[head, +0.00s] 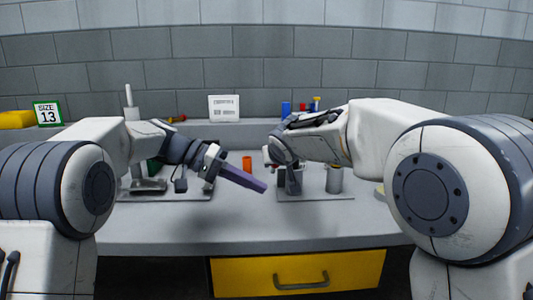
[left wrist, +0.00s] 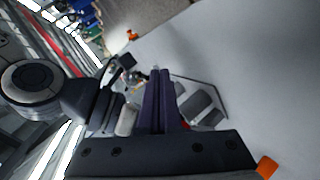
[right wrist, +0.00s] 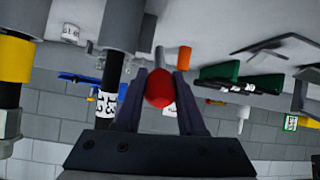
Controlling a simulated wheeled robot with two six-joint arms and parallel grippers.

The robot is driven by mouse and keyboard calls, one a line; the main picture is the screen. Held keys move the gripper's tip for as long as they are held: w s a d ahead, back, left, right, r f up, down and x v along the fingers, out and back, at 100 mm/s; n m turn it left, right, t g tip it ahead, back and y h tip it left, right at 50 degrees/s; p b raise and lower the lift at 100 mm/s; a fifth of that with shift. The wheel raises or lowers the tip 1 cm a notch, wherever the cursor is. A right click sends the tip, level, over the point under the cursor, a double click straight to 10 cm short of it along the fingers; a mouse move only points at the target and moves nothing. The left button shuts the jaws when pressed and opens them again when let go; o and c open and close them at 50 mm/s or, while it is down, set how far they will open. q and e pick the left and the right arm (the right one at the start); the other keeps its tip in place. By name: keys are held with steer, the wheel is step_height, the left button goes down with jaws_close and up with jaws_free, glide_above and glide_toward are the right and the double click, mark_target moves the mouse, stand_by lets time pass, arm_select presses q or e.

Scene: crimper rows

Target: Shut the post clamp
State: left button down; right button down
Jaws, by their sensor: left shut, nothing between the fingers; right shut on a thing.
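My right gripper (right wrist: 155,95) is shut on a red round knob (right wrist: 159,92) between its fingertips. What the knob is fixed to is hidden behind it in the right wrist view. In the head view my right gripper (head: 290,178) is over the right base plate (head: 315,196) and covers much of what stands there, so the post clamp's jaw cannot be made out. My left gripper (head: 243,180) is shut and empty, above the bench between the two plates. Its closed fingers (left wrist: 160,100) show in the left wrist view.
A grey cylinder (head: 334,180) stands on the right plate. An orange cylinder (head: 247,163) stands between the plates. The left plate (head: 165,195) bears several dark tools. A size 13 sign (head: 47,112) is at the back left. The bench front (head: 250,230) is clear.

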arm_select(q)
steer(key=w+a+r+m+t+h, duration=0.2)
steer(key=w+a+h, duration=0.15)
steer(key=w, duration=0.35)
steer(key=w+a+r+m+t+h, duration=0.1)
steer(key=w+a+r+h, duration=0.1)
steer(key=w+h, duration=0.35)
steer(key=d+f+y, duration=0.1)
steer(key=d+y, duration=0.1)
steer(key=d, duration=0.7)
steer(key=shift+w+f, duration=0.15)
steer(key=shift+w, duration=0.15)
steer(key=shift+d, duration=0.1)
